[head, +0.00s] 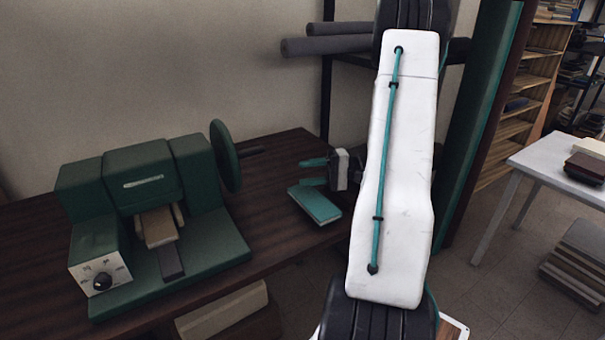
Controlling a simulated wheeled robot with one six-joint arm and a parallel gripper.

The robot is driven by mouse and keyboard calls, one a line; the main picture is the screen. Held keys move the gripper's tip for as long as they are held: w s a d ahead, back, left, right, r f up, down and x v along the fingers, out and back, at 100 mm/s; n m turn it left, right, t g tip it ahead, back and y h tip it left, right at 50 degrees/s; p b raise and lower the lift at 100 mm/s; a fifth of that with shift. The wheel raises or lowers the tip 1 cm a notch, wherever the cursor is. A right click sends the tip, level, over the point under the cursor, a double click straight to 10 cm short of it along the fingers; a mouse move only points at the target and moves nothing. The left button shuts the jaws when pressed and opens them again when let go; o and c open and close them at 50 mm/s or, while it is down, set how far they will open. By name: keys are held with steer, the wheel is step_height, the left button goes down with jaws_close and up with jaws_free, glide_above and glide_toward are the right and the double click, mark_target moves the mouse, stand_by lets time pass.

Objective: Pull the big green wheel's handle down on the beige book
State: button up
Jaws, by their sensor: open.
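The green press machine (140,185) stands on the dark wooden table, with a dial box at its front left.
A white table (550,165) with books stands at the right, with stacked books (580,255) on the floor. Bookshelves are behind. Dark rolls (325,45) hang at the wall.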

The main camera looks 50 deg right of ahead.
steer(key=shift+s+d, duration=0.25)
stand_by(0.6)
steer(key=s+a+r+n+g+h, duration=0.1)
steer(key=a+r+n+g, duration=0.2)
steer(key=a, duration=0.5)
steer(key=s+a+r+g+h, duration=0.1)
steer(key=a+r+g, duration=0.35)
steer(key=a, duration=0.35)
steer(key=a+r+n+g+h, duration=0.1)
steer(key=a+r+n+g, duration=0.2)
steer(key=a, duration=0.4)
steer(key=s+a+r+n+h, duration=0.1)
steer(key=s+a+h, duration=0.3)
steer(key=s, duration=0.3)
steer(key=s+a+r+n+h, duration=0.1)
steer(key=s+a+r+h, duration=0.1)
steer(key=s+a+h, duration=0.3)
steer(key=shift+s+n+h, duration=0.3)
steer(key=shift+s+h, duration=0.4)
steer(key=shift+s, duration=0.4)
steer(key=shift+c, duration=0.5)
